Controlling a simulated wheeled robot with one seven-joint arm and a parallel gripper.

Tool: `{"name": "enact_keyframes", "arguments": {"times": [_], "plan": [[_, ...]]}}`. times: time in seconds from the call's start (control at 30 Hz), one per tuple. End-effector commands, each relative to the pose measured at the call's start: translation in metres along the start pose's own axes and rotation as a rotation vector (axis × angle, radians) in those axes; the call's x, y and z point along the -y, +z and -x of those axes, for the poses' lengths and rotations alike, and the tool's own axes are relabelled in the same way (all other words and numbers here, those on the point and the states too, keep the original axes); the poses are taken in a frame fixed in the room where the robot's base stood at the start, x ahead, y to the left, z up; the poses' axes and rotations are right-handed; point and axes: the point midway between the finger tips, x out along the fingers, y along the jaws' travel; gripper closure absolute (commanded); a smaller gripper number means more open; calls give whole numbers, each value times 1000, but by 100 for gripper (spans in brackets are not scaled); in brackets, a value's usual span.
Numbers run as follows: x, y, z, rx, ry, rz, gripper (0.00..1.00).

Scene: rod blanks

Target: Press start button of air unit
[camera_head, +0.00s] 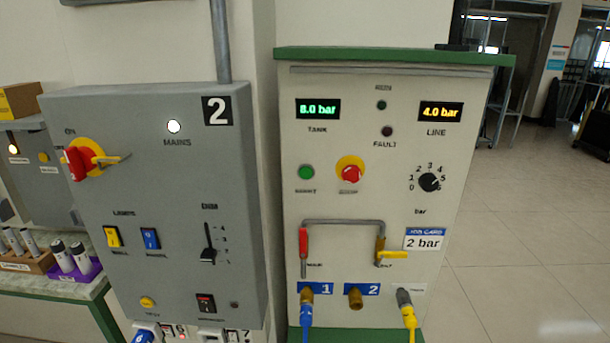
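The air unit (370,268) is a pale cabinet with a green top, standing upright in the middle of the head view. Its green start button (306,173) is on the left of the panel, left of a red stop button (350,174) on a yellow base. The tank display (318,109) reads 8.0 bar and the line display (441,112) reads 4.0 bar. The run lamp (381,105) and the fault lamp (387,131) look dark. The black dial (429,182) is at the right. My gripper is not in view.
A grey mains box (185,210) numbered 2, with a red rotary switch (78,162), stands at left. A blue hose (306,318) and a yellow hose (410,320) hang from the unit's lower ports. Open floor (530,230) lies to the right.

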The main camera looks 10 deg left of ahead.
Motion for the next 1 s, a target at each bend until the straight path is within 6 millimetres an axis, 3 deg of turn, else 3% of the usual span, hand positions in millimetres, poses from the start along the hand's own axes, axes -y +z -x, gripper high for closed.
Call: {"name": "enact_keyframes", "arguments": {"times": [0.03, 0.23, 1.0], "plan": [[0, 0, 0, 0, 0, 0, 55], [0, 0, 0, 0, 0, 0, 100], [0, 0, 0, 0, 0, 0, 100]]}}
